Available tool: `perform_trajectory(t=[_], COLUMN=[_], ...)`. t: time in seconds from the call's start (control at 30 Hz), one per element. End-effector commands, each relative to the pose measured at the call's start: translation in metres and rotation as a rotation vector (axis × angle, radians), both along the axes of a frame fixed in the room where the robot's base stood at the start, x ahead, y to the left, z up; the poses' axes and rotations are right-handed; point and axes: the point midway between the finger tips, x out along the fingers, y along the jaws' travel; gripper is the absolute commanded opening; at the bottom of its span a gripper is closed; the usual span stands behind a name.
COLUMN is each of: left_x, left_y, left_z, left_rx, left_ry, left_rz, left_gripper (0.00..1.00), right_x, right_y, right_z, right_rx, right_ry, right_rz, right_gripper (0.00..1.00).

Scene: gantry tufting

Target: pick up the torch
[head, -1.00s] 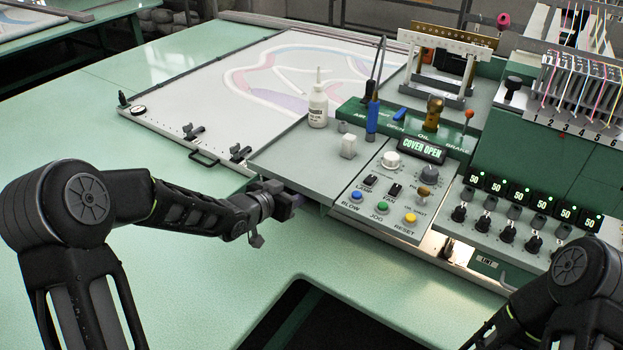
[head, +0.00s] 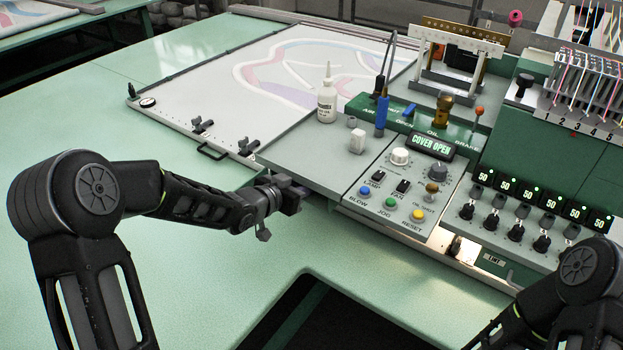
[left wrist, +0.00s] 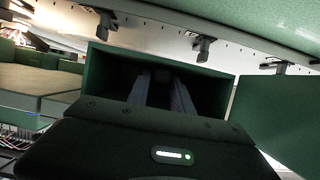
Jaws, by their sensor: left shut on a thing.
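My left gripper (left wrist: 165,92) reaches into a dark green open box (left wrist: 98,70) in the left wrist view, its two grey-blue fingers close together. It is shut on a dark thing near the fingertips, too deep in shadow to tell its shape or whether it is the torch. In the head view my left wrist is at the left edge of the grey control panel (head: 300,160), and the fingers are hidden under that edge. No torch can be made out in the head view. My right arm shows at the lower right, its gripper out of frame.
The panel carries a white bottle (head: 327,98), a blue-handled tool (head: 381,110), knobs and a lit COVER OPEN sign (head: 432,145). Dark clamps (left wrist: 204,45) hang near the box.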

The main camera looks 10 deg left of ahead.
Motion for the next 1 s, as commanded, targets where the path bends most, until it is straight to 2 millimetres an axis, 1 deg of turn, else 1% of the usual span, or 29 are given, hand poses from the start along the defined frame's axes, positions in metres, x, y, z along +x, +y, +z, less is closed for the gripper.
perform_trajectory(t=[0.27, 0.37, 0.57, 1.0], left_x=[0.0, -0.01, -0.038, -0.118], left_y=[0.0, 0.005, 0.017, 0.048], left_z=[0.0, 0.001, 0.002, 0.002], left_rx=[0.001, 0.0, 0.002, 0.001], left_ry=[-0.003, 0.0, -0.002, -0.001], left_rz=[-0.001, 0.001, 0.002, 0.004], left_gripper=[0.0, 0.0, 0.0, 0.0], right_x=[0.001, 0.001, 0.002, 0.003], right_y=[0.0, 0.001, 0.001, 0.001], right_z=[-0.01, -0.009, -0.014, -0.018], right_rx=[0.002, 0.003, 0.003, 0.006], right_ry=[-0.003, -0.003, -0.005, -0.008], right_rz=[0.001, 0.001, 0.001, 0.002], right_gripper=[0.53, 0.53, 0.53, 0.53])
